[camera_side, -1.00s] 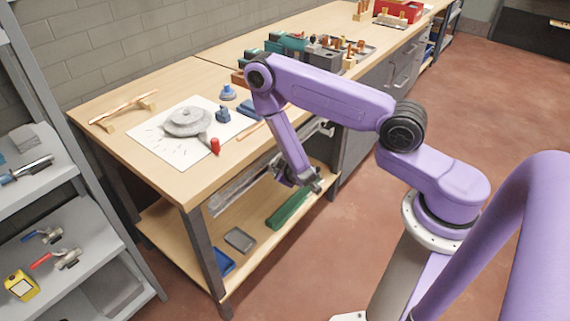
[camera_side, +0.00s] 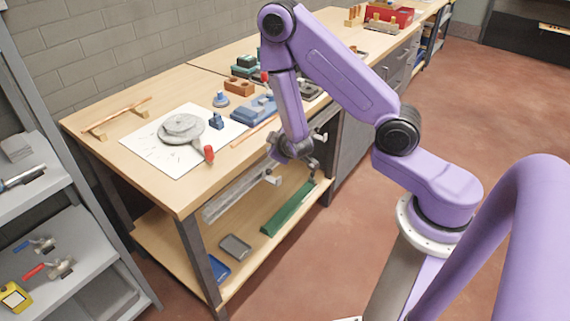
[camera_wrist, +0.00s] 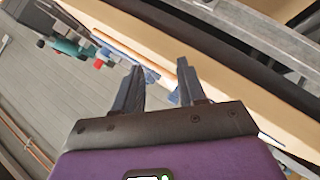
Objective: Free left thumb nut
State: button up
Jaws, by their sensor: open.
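I cannot make out the left thumb nut in either view; it is too small or hidden. On the bench (camera_side: 163,187) a white sheet (camera_side: 150,155) carries a grey round casting (camera_side: 182,128) with a red-tipped part (camera_side: 208,153) beside it. A small blue part (camera_side: 216,121) stands right of the casting. My gripper (camera_side: 312,165) hangs beside the bench's front edge, apart from these parts. In the wrist view its two fingers (camera_wrist: 158,78) are spread with nothing held between them, and blue and wooden items show beyond them.
A copper pipe (camera_side: 117,116) rests on wooden blocks at the bench's left. A blue fixture (camera_side: 253,109) and brown block (camera_side: 239,87) lie further back. The lower shelf holds a green channel (camera_side: 288,208) and grey tray (camera_side: 235,246). Grey shelving stands at far left.

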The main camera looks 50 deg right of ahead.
aim_at(271, 171)
jog(key=m+y, duration=0.1)
jog(key=w+m+y, duration=0.1)
jog(key=y, duration=0.1)
jog(key=w+d+m+y, duration=0.1)
jog(key=y, duration=0.1)
jog(key=shift+w+d+t, duration=0.1)
jog(key=shift+w+t, duration=0.1)
jog(key=shift+t, duration=0.1)
jog(key=s+d+m+g+y, duration=0.1)
jog(key=s+d+m+y, duration=0.1)
jog(key=s+d+y, duration=0.15)
jog(key=shift+y, duration=0.45)
jog(key=shift+w+a+f, duration=0.35)
jog(key=shift+w+f, duration=0.4)
jog(key=shift+f, duration=1.55)
jog(key=shift+w+a+f, duration=0.35)
jog(key=shift+w+f, duration=0.45)
jog(key=shift+f, duration=1.55)
jog(key=shift+w+a+f, duration=0.35)
jog(key=shift+w+f, duration=0.4)
jog(key=shift+f, duration=1.55)
